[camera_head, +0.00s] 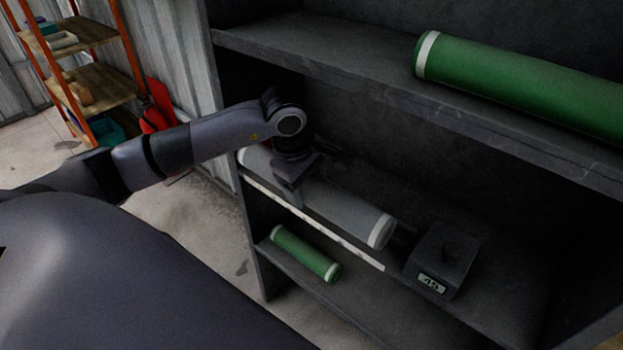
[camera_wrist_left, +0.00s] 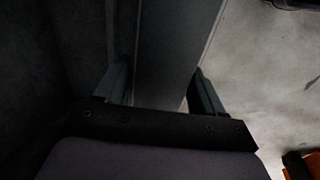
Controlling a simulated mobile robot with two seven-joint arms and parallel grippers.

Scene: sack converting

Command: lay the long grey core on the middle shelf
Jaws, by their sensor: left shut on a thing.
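The long grey core (camera_head: 335,209) has white end bands and lies lengthwise along the front of the middle shelf (camera_head: 405,235). My left gripper (camera_head: 291,190) reaches down from above and is shut on the core, left of its middle. In the left wrist view the core (camera_wrist_left: 168,50) runs between the two fingers of my left gripper (camera_wrist_left: 160,88). The arm hides part of the core near its left end. I cannot tell whether the core's underside touches the shelf. My right gripper is not in view.
A dark block with a "45" label (camera_head: 432,283) stands on the middle shelf, right of the core. A large green roll (camera_head: 520,80) lies on the upper shelf, close overhead. A short green roll (camera_head: 305,254) lies on the lower shelf. An orange rack (camera_head: 122,40) stands back left.

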